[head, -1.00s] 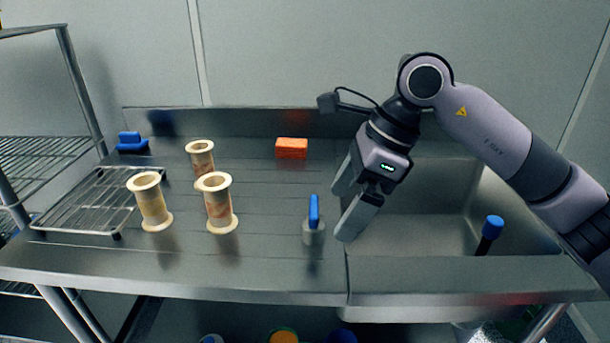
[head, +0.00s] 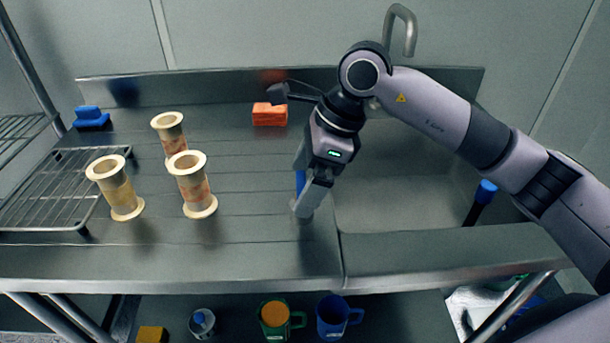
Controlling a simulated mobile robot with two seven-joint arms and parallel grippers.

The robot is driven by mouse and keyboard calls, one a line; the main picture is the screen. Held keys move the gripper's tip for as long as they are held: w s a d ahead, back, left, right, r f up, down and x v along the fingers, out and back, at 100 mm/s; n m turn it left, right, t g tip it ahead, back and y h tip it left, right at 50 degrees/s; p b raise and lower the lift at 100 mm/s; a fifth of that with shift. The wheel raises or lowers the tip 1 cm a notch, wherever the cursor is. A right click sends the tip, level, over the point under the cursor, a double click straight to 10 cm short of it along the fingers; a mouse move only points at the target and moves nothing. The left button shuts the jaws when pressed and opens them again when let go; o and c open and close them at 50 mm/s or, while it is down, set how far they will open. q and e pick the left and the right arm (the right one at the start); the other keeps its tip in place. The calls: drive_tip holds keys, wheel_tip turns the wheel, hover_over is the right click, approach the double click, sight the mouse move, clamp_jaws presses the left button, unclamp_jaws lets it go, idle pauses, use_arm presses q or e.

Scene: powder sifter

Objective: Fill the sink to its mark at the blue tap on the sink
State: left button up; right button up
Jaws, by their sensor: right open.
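The blue tap (head: 300,181) is an upright blue lever on a short grey base, on the deck just left of the sink (head: 395,205). My right gripper (head: 302,184) is open at the lever, which shows between its fingers; the near finger hides part of the lever and base. I cannot tell whether the fingers touch it. The sink basin is grey and partly hidden by my right arm; no mark or water level can be made out. A curved metal spout (head: 404,22) rises behind the sink. My left gripper is not in view.
Three cream spools (head: 193,185) stand left of the tap, near a wire rack (head: 55,190). An orange block (head: 269,114) and a blue object (head: 91,118) lie farther back. A blue-topped black handle (head: 482,197) leans at the sink's right. Mugs (head: 333,318) stand below.

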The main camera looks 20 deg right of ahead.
drive_tip(key=shift+f, duration=0.15)
drive_tip(key=c, duration=1)
